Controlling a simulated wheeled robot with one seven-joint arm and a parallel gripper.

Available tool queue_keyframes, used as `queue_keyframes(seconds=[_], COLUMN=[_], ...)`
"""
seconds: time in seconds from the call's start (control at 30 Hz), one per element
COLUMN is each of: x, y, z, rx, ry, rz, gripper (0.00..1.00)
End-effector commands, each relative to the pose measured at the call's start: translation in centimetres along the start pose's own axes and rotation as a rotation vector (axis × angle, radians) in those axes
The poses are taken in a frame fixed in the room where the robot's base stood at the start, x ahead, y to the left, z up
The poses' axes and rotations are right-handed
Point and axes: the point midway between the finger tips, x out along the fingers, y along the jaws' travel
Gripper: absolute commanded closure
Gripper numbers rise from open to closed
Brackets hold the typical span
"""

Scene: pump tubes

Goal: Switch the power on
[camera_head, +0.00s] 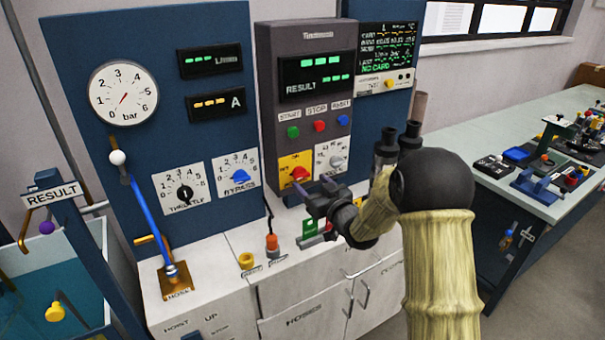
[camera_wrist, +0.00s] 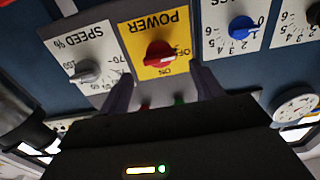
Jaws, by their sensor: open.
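The power switch is a red rotary knob (camera_head: 299,174) on a yellow plate, low on the grey control box (camera_head: 265,70). In the wrist view the red knob (camera_wrist: 160,54) sits on the yellow plate marked POWER (camera_wrist: 153,25), with OFF and ON labels beside it. My gripper (camera_head: 318,190) is just in front of and below the knob, coming from the right. In the wrist view my gripper (camera_wrist: 163,92) has its two fingers apart, on either side below the knob, with nothing between them. I cannot tell whether a finger touches the plate.
The grey speed knob (camera_head: 337,160) is right of the power plate. Green, red and blue buttons (camera_head: 320,125) are above it. The blue bypass knob (camera_head: 239,176) is to the left. An orange-topped plug (camera_head: 271,243) stands on the counter below. Lit displays show RESULT and NO CARD.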

Motion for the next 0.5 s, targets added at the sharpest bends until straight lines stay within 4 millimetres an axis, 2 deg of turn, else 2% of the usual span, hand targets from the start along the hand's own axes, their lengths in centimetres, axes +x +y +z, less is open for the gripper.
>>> queue_keyframes(seconds=[0.2,0.33,0.5], x=[3.5,4.9,5.6], y=[0.0,0.1,0.1], z=[-0.1,0.0,0.0], rx=[0.0,0.0,0.0], ry=[0.001,0.0,0.0], rz=[-0.001,0.001,0.002], gripper=[0.35,0.35,0.35])
